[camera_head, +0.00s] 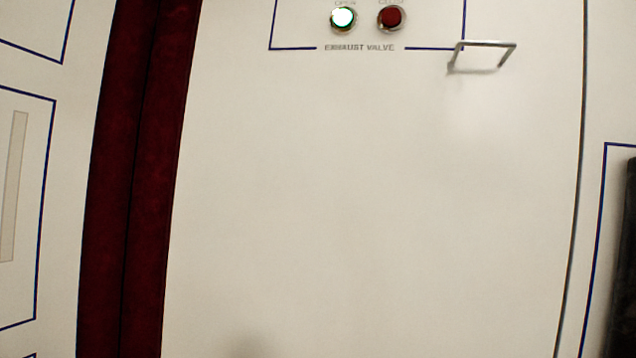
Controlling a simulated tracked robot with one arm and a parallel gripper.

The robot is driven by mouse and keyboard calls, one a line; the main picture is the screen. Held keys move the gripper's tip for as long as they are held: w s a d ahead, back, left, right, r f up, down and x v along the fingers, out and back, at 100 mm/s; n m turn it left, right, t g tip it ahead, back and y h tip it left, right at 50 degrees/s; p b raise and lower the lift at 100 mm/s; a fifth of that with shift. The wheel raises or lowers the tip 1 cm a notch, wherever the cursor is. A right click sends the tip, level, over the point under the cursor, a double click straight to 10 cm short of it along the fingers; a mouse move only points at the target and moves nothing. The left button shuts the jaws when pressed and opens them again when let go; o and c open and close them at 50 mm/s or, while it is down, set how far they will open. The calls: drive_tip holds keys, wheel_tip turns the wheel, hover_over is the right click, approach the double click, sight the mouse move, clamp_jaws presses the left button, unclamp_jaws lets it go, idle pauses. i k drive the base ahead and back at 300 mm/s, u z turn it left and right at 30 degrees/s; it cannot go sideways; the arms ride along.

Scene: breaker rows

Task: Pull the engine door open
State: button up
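A large white door panel (370,190) fills the middle of the view and looks shut. A thin metal bar handle (484,43) sticks out from it at the upper right, close to the panel's right edge. No gripper shows in this view, and nothing is seen touching the handle. The lower end of the panel is outside the picture.
Above the handle's left are a lit green button (343,18) and a dark red button (391,17), with an "EXHAUST VALVE" label (359,48). A dark red strip (130,180) runs down the left. A black object (629,260) stands at the right edge.

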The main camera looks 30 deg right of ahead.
sight(366, 188)
drive_tip(key=u, duration=0.85)
drive_tip(key=k, duration=0.75)
drive_tip(key=z, duration=0.8)
drive_tip(key=i, duration=0.5)
drive_tip(key=u, duration=0.1)
